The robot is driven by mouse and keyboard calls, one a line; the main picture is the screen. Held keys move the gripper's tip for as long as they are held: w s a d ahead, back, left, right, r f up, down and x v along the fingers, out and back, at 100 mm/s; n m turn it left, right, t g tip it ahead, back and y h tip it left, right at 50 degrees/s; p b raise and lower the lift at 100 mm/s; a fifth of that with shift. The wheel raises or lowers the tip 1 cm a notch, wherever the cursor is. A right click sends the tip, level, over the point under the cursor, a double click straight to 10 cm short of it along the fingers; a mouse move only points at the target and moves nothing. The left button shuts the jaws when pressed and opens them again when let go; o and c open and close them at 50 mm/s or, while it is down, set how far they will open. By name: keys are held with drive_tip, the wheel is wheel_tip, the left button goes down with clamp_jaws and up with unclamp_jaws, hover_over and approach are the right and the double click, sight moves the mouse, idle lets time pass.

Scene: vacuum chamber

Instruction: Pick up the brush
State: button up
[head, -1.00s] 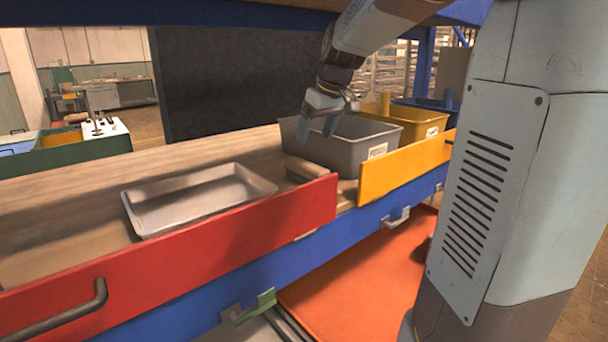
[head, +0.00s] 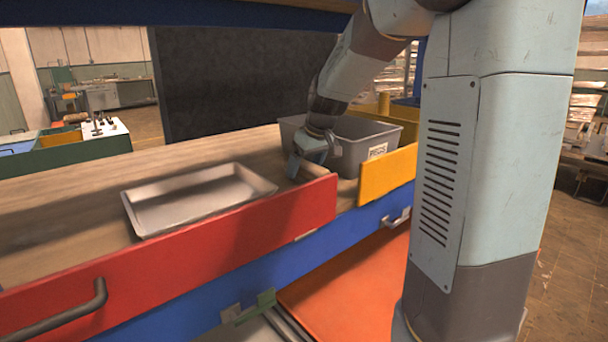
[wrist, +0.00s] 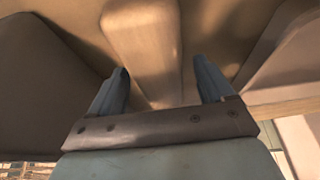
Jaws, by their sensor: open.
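A light wooden, block-shaped piece, which I take to be the brush (head: 318,170), lies on the bench top behind the red panel, between the metal tray and the grey bin. No bristles show. In the wrist view the brush (wrist: 143,40) runs up the picture from between my fingers. My gripper (head: 306,163) is low over it in the head view, and partly hides it. In the wrist view my gripper (wrist: 158,75) has its two blue-grey fingers apart, one on each side of the wood. Whether they touch it I cannot tell.
The shallow metal tray (head: 142,222) is to the left. The grey bin (head: 350,155) stands close on the right, behind the yellow panel (head: 387,176). The red panel (head: 200,250) edges the bench in front. The wooden top is clear behind the tray.

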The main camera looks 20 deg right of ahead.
sight(302, 163)
drive_tip(key=shift+c, duration=0.2)
drive_tip(key=c, duration=1.2)
drive_tip(key=shift+o, duration=0.2)
drive_tip(key=shift+s+r, duration=0.15)
drive_tip(key=shift+r, duration=1.75)
drive_tip(key=s+r, duration=0.4)
drive_tip(key=r, duration=0.1)
drive_tip(key=shift+s+d, duration=0.15)
drive_tip(key=shift+d, duration=0.1)
drive_tip(key=s+r, duration=0.4)
drive_tip(key=s, duration=0.5)
drive_tip(key=shift+s+d, duration=0.15)
drive_tip(key=shift+d, duration=0.25)
drive_tip(key=shift+r, duration=0.1)
drive_tip(key=o, duration=0.6)
drive_tip(key=c, duration=0.3)
